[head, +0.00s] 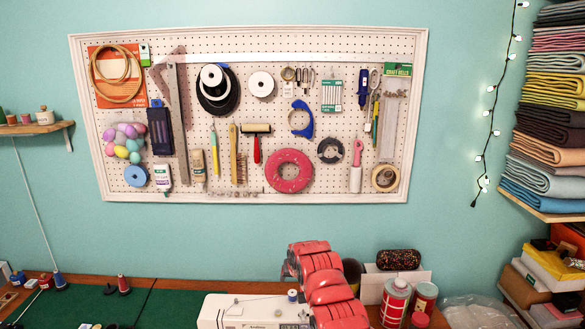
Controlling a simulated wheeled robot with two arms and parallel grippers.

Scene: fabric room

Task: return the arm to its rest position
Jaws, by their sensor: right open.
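My right arm, red and glossy, rises from the bottom edge just right of centre in the head view. Its gripper (291,267) is at the upper left end of the red links, seen at a steep angle, with the fingers small and partly hidden. It is open, and I see nothing held in it. It shows above and behind the white sewing machine (245,311), overlapping the machine's right side. My left arm and left gripper are not in view.
Red-and-white cans (395,302) and a dark patterned case (398,259) stand close right of my arm. A spool (292,296) sits on the machine. A green mat (180,305) lies left. A pegboard (235,215) of tools hangs behind; fabric shelves (545,212) stand right.

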